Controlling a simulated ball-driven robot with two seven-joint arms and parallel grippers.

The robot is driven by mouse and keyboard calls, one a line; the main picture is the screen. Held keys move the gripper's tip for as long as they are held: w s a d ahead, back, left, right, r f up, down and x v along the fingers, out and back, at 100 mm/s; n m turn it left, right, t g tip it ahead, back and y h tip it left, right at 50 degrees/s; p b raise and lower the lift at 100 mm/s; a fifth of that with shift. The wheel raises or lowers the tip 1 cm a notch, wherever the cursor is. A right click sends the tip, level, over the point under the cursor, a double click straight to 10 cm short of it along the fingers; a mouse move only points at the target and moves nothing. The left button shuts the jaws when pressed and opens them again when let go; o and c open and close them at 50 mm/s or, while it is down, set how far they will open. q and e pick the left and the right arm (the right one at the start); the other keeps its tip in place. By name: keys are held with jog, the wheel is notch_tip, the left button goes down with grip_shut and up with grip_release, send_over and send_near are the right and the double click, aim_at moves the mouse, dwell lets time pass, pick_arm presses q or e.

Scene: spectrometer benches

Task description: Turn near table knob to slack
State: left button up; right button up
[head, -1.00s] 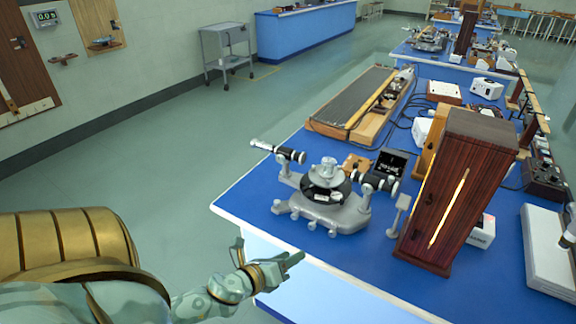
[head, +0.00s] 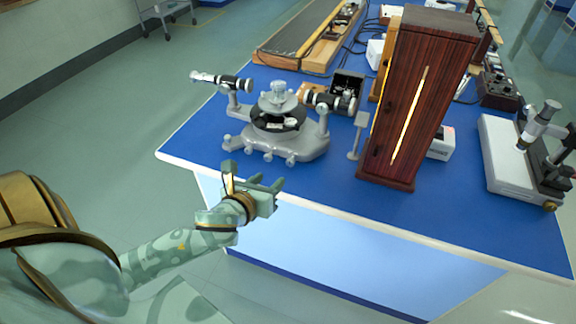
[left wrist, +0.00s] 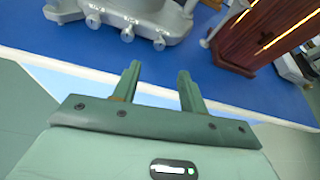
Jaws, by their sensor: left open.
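A grey spectrometer (head: 280,125) with a round table on top and two black-and-silver tubes stands near the left front corner of the blue bench. Several small knobs (head: 267,156) stick out along its base; its base and knobs also show at the top of the left wrist view (left wrist: 127,33). I cannot tell which knob is the near table knob. My left gripper (head: 279,186) is at the bench's front edge, in front of the spectrometer and apart from it. Its two fingers (left wrist: 158,82) are spread with nothing between them. My right gripper is not in view.
A tall dark wooden box (head: 425,95) with a bright slit stands right of the spectrometer; a small grey stand (head: 357,135) is between them. A microscope on a white base (head: 505,150) is farther right. The blue bench top (head: 330,185) is bare along its front.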

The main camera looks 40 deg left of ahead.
aim_at(289, 163)
pick_arm(q)
jog(key=b+x, duration=0.4)
jog(key=x, duration=0.7)
jog(key=shift+w+f, duration=0.15)
jog(key=shift+f, duration=0.15)
jog(key=shift+w+a+f, duration=0.1)
jog(key=shift+w, duration=0.35)
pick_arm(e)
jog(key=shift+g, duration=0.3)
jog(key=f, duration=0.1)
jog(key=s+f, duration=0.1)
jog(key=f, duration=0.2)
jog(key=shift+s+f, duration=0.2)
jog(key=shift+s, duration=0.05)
pick_arm(q)
grip_shut()
jog(key=shift+r+n+h+p, duration=0.3)
jog(key=shift+p, duration=0.4)
jog(key=shift+a+f, duration=0.1)
jog(key=shift+f, duration=0.15)
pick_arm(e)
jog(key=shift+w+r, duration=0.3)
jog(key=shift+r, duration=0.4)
